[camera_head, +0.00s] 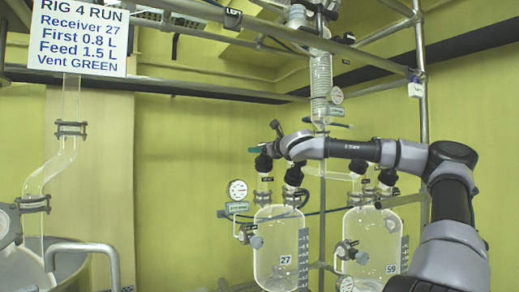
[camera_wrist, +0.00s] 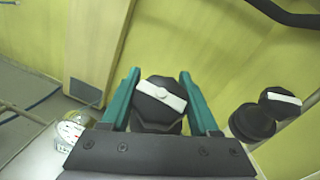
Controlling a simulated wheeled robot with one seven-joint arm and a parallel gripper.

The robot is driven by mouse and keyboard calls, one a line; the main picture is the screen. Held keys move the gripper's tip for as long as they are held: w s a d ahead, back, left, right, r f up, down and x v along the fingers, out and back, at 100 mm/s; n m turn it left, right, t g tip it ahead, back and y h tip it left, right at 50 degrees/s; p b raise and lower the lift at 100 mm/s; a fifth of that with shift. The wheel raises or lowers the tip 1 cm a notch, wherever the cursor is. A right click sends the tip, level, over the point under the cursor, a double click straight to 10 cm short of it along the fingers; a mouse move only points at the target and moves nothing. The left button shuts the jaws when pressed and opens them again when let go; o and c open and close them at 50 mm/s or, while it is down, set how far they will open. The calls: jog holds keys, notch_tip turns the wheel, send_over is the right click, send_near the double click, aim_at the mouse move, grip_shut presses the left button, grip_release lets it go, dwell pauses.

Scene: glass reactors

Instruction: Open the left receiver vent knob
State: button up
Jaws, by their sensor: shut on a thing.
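The left receiver (camera_head: 281,253) is a glass vessel marked 27. A black knob (camera_head: 264,163) tops its left neck, and a second black knob (camera_head: 293,175) sits just right of it. My gripper (camera_head: 259,150) has reached the left knob from above. In the wrist view the gripper (camera_wrist: 160,99) has its teal fingers on both sides of the black knob (camera_wrist: 158,117), shut on it. The knob's white bar slants down to the right. The other black knob (camera_wrist: 253,122) stands to the right, clear of the fingers. The knob labels are too small to read.
The right receiver (camera_head: 371,243), marked 59, stands beside the left one below my arm. A round gauge (camera_head: 238,190) is left of the held knob. A sign (camera_head: 80,37) reads Receiver 27 and Vent GREEN. A glass condenser (camera_head: 321,84) rises behind the arm.

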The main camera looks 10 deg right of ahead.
jog(key=shift+n+g, duration=0.3)
jog(key=n+g+y, duration=0.1)
jog(key=n, duration=0.1)
jog(key=n+g+y, duration=0.1)
jog(key=shift+s+a+n+g+y, duration=0.15)
jog(key=shift+a+n+g+y, duration=0.05)
jog(key=shift+n+g+y, duration=0.2)
jog(key=n+g, duration=0.1)
jog(key=g+y, duration=0.1)
jog(key=n, duration=0.1)
jog(key=shift+s+a+f+n+g, duration=0.2)
jog(key=shift+a+n+g, duration=0.1)
jog(key=shift+g, duration=0.1)
jog(key=n+g, duration=0.3)
jog(key=s+f+n+g, duration=0.1)
jog(key=n+g, duration=0.2)
jog(key=g, duration=0.1)
jog(key=s+n+g+h, duration=0.1)
jog(key=n+g, duration=0.2)
jog(key=g, duration=0.1)
jog(key=shift+a+f+n, duration=0.1)
jog(key=shift+f+n, duration=0.05)
jog(key=shift+n, duration=0.15)
jog(key=shift+s+d+f+n+g+h, duration=0.1)
jog(key=shift+s+d+n+g+h, duration=0.1)
jog(key=shift+n+g+h, duration=0.45)
jog(key=shift+s+d+f+n+g+h, duration=0.1)
jog(key=shift+s+n+g+h, duration=0.05)
jog(key=shift+n+g+h, duration=0.5)
jog(key=shift+n+g, duration=0.3)
